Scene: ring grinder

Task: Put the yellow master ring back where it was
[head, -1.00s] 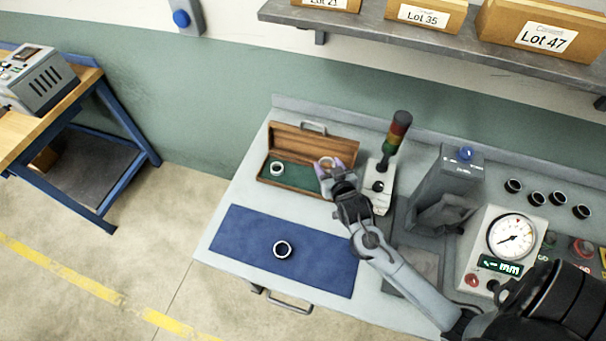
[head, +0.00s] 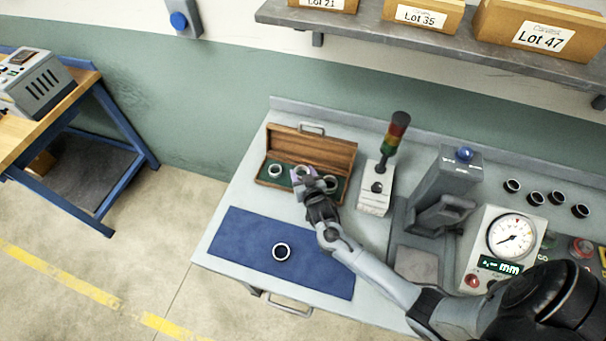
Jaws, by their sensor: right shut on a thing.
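My right gripper (head: 301,180) is over the middle of the open wooden case (head: 334,152) at the back left of the bench. It is shut on a small ring (head: 303,171), taken as the yellow master ring; its colour is hard to make out, and the fingers partly hide it. I cannot tell whether the ring touches the green bed of the case. A pale ring (head: 275,170) sits in the left of the case. Another ring (head: 331,183) sits at the right, beside my gripper. My left gripper is not in view.
A dark-rimmed ring (head: 281,252) lies on the blue mat (head: 240,240) in front of the case. A signal lamp post (head: 393,138) stands just right of the case. A dial gauge (head: 512,237) and several black rings (head: 535,198) are farther right.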

